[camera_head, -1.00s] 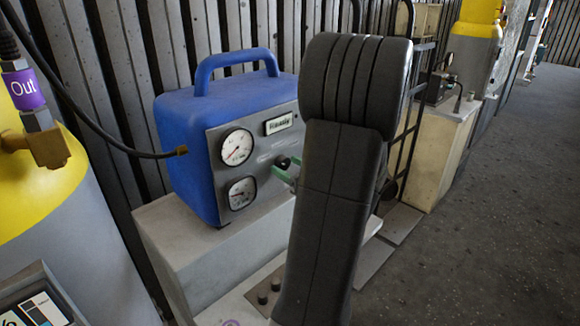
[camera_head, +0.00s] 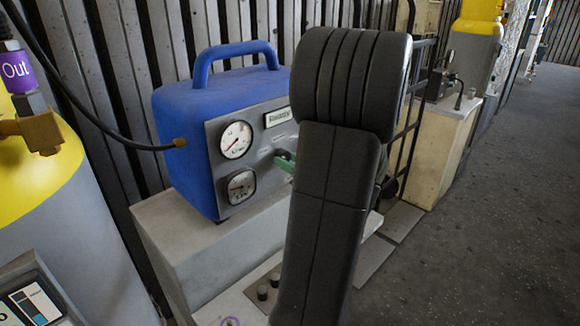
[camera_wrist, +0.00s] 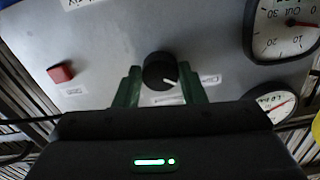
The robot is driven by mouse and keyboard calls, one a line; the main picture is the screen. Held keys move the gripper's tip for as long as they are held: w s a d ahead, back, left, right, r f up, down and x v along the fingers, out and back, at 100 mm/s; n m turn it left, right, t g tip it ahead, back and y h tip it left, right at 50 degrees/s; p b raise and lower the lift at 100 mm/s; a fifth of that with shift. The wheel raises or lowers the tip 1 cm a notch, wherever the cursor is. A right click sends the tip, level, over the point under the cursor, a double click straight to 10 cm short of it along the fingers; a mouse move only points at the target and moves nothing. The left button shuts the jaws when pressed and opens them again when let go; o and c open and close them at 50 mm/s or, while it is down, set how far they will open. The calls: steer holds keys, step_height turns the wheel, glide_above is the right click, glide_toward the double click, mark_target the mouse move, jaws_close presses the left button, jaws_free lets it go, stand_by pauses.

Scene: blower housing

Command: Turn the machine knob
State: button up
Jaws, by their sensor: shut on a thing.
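The blue machine (camera_head: 182,135) stands on a pale block, its grey panel facing right and toward me. In the wrist view the round black knob (camera_wrist: 159,66) has a white pointer line aimed to the right and slightly down. My gripper (camera_wrist: 160,76) has one green finger on each side of the knob and is shut on it. In the head view my gripper's green fingers (camera_head: 284,163) reach the panel right of the gauges. There the knob is mostly hidden by the fingers and my dark arm.
Two round gauges (camera_head: 236,139) and a "Ready" label (camera_head: 277,117) are on the panel. A red button (camera_wrist: 61,74) shows in the wrist view. A black hose (camera_head: 110,138) runs to the machine's left side. A yellow and grey cylinder (camera_head: 60,225) stands at left. Floor at right is clear.

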steer(key=m+b, duration=0.5)
steer(key=m, duration=0.5)
steer(key=shift+m+b, duration=0.3)
steer(key=shift+m, duration=0.1)
steer(key=m, duration=0.2)
steer(key=m+p, duration=0.1)
steer(key=m, duration=0.2)
steer(key=shift+r+m, duration=0.2)
steer(key=shift+m, duration=0.1)
steer(key=m+p, duration=0.1)
steer(key=m, duration=0.2)
steer(key=shift+p, duration=0.4)
steer(key=shift+m+p, duration=0.65)
steer(key=shift+m, duration=0.75)
steer(key=shift+s+f, duration=0.1)
steer(key=o, duration=1)
